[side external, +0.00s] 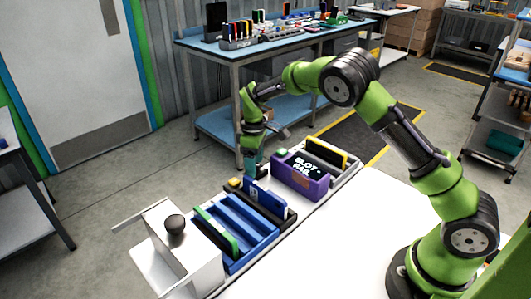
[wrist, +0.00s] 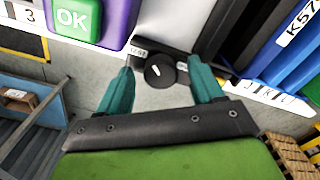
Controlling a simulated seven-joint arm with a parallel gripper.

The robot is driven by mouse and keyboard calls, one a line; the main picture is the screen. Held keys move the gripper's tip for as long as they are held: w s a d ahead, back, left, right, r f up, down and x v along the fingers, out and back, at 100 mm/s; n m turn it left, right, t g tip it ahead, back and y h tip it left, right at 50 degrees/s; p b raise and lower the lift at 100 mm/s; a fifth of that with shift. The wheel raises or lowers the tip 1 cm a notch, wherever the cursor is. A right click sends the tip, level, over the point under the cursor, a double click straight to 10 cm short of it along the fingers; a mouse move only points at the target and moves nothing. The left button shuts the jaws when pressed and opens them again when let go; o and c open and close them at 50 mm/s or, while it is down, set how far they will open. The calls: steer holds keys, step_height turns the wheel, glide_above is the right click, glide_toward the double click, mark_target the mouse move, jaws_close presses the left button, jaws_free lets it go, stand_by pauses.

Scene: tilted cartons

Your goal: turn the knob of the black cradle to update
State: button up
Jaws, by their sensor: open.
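The black cradle (side external: 285,217) stands between the blue rack and the purple unit in the side view, with a blue piece (side external: 262,197) upright in it. In the wrist view, the round black knob (wrist: 159,73) with a white pointer mark sits on a black mount beside small white labels. The label text near the knob is too small to read surely. My gripper (side external: 254,172) points down at the far edge of the bench. Its teal fingers (wrist: 160,80) are open, one on each side of the knob, apart from it. Contact depth cannot be told.
A purple unit (side external: 316,188) with a "SLOT FAIL" screen stands to the right; its green OK button (wrist: 73,17) is near my left finger. The blue rack (side external: 236,222) holds a green-edged piece. A white box with a black ball knob (side external: 175,223) stands at the left.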

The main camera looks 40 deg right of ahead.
steer(key=shift+f, duration=0.2)
steer(key=shift+c, duration=0.2)
steer(key=c, duration=1)
